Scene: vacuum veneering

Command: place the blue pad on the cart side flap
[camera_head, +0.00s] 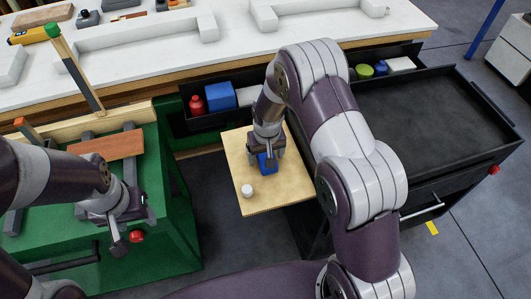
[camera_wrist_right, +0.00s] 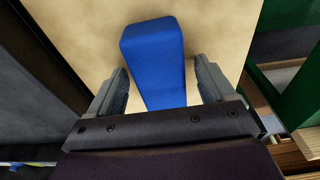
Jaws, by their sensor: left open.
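The blue pad (camera_head: 266,163) is at the light wooden cart side flap (camera_head: 246,186), under my right gripper (camera_head: 267,152). In the right wrist view the blue pad (camera_wrist_right: 157,60) lies between the two fingers of the right gripper (camera_wrist_right: 162,88), with a visible gap on both sides. The flap (camera_wrist_right: 215,28) fills the background behind it. The pad appears to rest on the flap; its contact edge is partly hidden. My left gripper (camera_head: 122,225) is open and empty over the green bench.
A brown wood strip (camera_head: 108,146) lies on the green bench (camera_head: 165,235).

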